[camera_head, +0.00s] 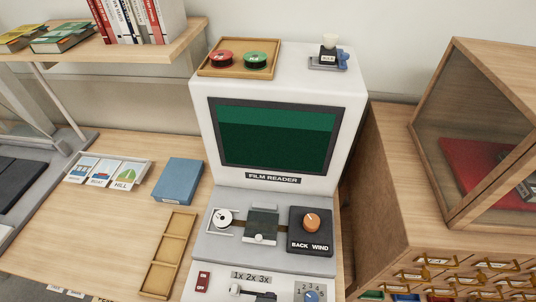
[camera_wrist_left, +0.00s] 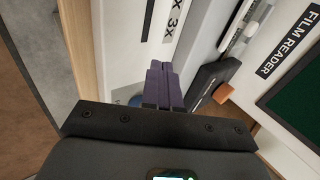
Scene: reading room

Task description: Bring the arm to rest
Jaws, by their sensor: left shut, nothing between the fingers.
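In the left wrist view my left gripper (camera_wrist_left: 161,72) has its two dark fingers together with nothing between them. Its fingers point toward the white front panel (camera_wrist_left: 120,50) of the film reader, close to a blue knob (camera_wrist_left: 136,100) that they partly cover. I cannot tell whether they touch the panel. In the head view the film reader (camera_head: 277,185) stands upright with a dark green screen. I cannot make out my left gripper for certain in the head view. My right gripper shows in neither view.
The orange wind knob (camera_head: 312,222) and a film spool (camera_head: 223,217) sit on the reader's deck. A tray with red and green cans (camera_head: 237,72) lies on top. A blue box (camera_head: 178,181) and wooden tray (camera_head: 168,253) lie left; a drawer cabinet (camera_head: 395,190) stands right.

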